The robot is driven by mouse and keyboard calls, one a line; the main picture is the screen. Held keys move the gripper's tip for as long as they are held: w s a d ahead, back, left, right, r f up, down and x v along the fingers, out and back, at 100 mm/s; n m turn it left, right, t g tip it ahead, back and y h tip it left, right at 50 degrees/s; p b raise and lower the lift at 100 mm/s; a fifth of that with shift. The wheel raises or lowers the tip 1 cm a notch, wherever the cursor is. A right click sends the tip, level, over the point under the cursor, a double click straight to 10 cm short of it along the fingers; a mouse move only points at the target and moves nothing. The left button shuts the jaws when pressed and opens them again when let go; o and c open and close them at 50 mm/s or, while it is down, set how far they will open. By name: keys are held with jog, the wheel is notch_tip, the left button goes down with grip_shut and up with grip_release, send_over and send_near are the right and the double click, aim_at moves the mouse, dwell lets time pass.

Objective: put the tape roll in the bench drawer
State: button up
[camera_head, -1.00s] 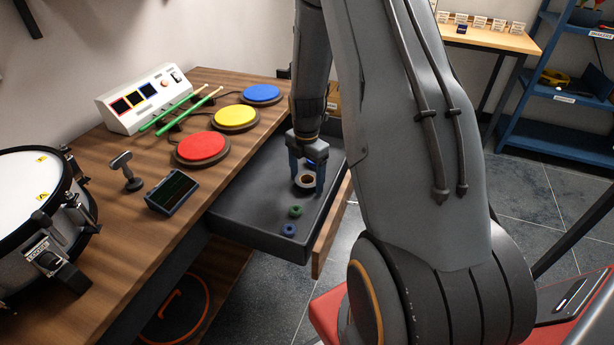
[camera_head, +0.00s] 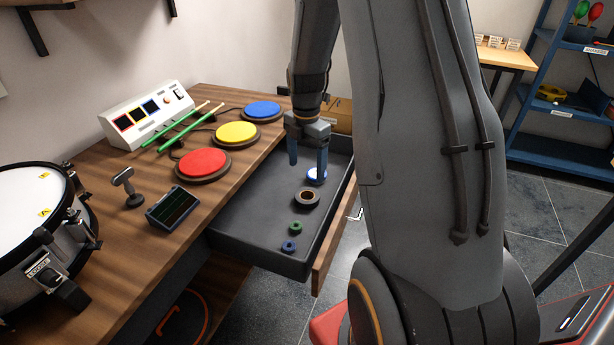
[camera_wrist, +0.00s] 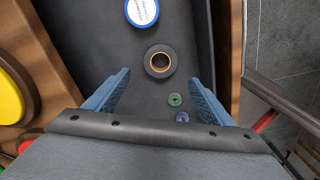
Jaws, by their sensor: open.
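The tape roll (camera_head: 307,197), a dark ring with a tan core, lies flat on the floor of the open bench drawer (camera_head: 245,212). In the wrist view the tape roll (camera_wrist: 160,61) lies beyond the fingertips, roughly midway between their lines. My gripper (camera_head: 307,168) is open and empty above the drawer, apart from the tape roll. Its blue fingers show at both sides in the wrist view (camera_wrist: 160,82).
In the drawer are a blue-and-white disc (camera_head: 317,175), a green ring (camera_head: 296,227) and a blue ring (camera_head: 289,246).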

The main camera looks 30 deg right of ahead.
jog(key=s+a+r+m, duration=0.6)
jog(key=s+a+m, duration=0.1)
jog(key=s+m, duration=0.4)
jog(key=s+a+r+m, duration=0.6)
jog(key=s+a+m, duration=0.1)
jog(key=s+m, duration=0.4)
jog(key=s+a+r+p, duration=0.1)
jog(key=a+r+p, duration=0.2)
jog(key=p, duration=0.6)
notch_tip(320, 180, up, 2)
jog(key=shift+r+n, duration=0.1)
jog(key=shift+n, duration=0.3)
